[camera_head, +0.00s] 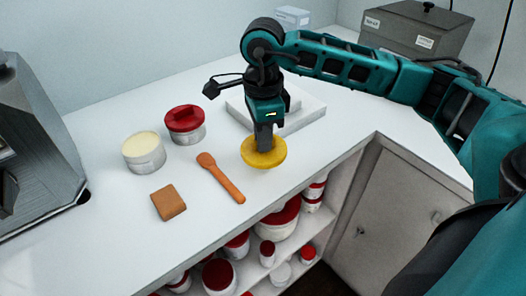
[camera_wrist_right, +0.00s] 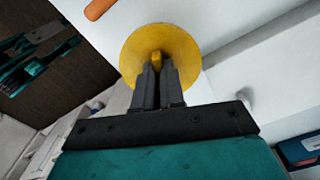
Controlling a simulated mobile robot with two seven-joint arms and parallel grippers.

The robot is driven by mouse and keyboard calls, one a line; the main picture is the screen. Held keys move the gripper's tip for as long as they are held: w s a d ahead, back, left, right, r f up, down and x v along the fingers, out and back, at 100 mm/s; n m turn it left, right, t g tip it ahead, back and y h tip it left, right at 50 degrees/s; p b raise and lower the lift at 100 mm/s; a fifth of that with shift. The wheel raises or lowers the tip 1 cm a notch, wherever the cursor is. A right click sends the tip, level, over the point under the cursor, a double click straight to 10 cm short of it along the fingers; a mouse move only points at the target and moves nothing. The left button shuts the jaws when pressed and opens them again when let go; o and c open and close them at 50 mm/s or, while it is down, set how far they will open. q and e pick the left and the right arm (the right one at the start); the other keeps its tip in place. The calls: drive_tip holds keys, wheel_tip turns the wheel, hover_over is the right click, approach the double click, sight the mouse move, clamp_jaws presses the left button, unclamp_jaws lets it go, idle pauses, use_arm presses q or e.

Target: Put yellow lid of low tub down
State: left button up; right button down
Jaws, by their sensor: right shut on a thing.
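The yellow lid (camera_head: 263,152) is a round disc near the front edge of the white counter in the head view. My right gripper (camera_head: 264,142) points down and is shut on the lid's small knob. The right wrist view also shows the yellow lid (camera_wrist_right: 160,50) at the fingertips of the right gripper (camera_wrist_right: 157,72). I cannot tell whether the lid touches the counter. An open low tub (camera_head: 144,153) with cream-coloured contents stands to the left. Whether the lid belongs to it is not shown.
A red-lidded tub (camera_head: 185,125), an orange-brown spatula (camera_head: 221,178) and a brown block (camera_head: 168,202) are on the counter (camera_head: 110,240). A white slab (camera_head: 300,118) lies behind the gripper. Shelves below hold several red-lidded tubs. A grey machine (camera_head: 35,145) stands at left.

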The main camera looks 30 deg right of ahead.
sight(263, 154)
wheel_tip(263, 154, down, 4)
drive_tip(key=shift+f, duration=0.25)
drive_tip(key=shift+f, duration=0.2)
drive_tip(key=c, duration=1.2)
unclamp_jaws()
drive_tip(key=shift+r, duration=0.1)
drive_tip(key=shift+r, duration=0.2)
wheel_tip(263, 154, up, 12)
